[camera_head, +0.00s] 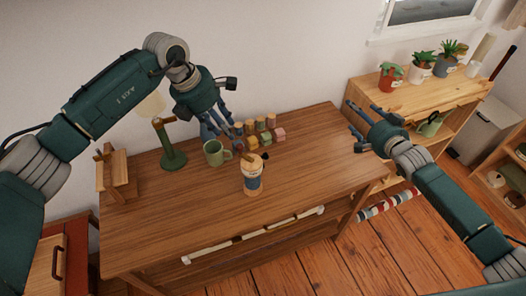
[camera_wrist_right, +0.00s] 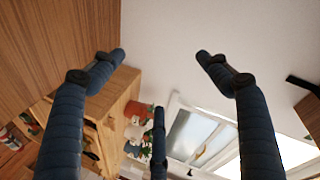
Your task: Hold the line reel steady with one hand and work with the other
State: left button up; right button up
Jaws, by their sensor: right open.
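The line reel (camera_head: 252,179), a tan upright cylinder with a blue band and a small dark knob at its upper right, stands on the wooden table (camera_head: 180,220) near the front edge. My left gripper (camera_head: 226,142) points down behind it, above the table between the green mug and the blocks. Its fingers look spread, with nothing held, apart from the reel. My right gripper (camera_head: 358,125) is open and empty beyond the table's right end, well away from the reel. In the right wrist view its spread fingers (camera_wrist_right: 160,70) have nothing between them; the reel is not there.
A green mug (camera_head: 214,153) stands left of the reel; several coloured blocks (camera_head: 265,140) sit behind. A green lamp (camera_head: 171,145) and wooden stand (camera_head: 117,177) are at left. A shelf with potted plants (camera_head: 420,65) is at right. The table's front right is clear.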

jog(key=w+a+r+n+t+y, duration=0.1)
jog(key=w+a+r+y, duration=0.15)
jog(key=a+r, duration=0.45)
jog(key=w+a+r+n+t+y, duration=0.1)
jog(key=w+a+r, duration=0.15)
jog(key=r, duration=0.95)
jog(key=n+g+h, duration=0.2)
jog(key=n+g, duration=1.3)
jog(key=n, duration=0.4)
send_over(251, 168)
jog(key=d, duration=0.4)
notch_tip(251, 168, down, 22)
jog(key=x, duration=0.7)
jog(key=w+x, duration=0.1)
jog(key=x, duration=0.2)
jog(key=shift+a+f, duration=0.15)
jog(key=shift+a, duration=0.2)
jog(key=shift+c, duration=0.5)
jog(key=c, duration=1.2)
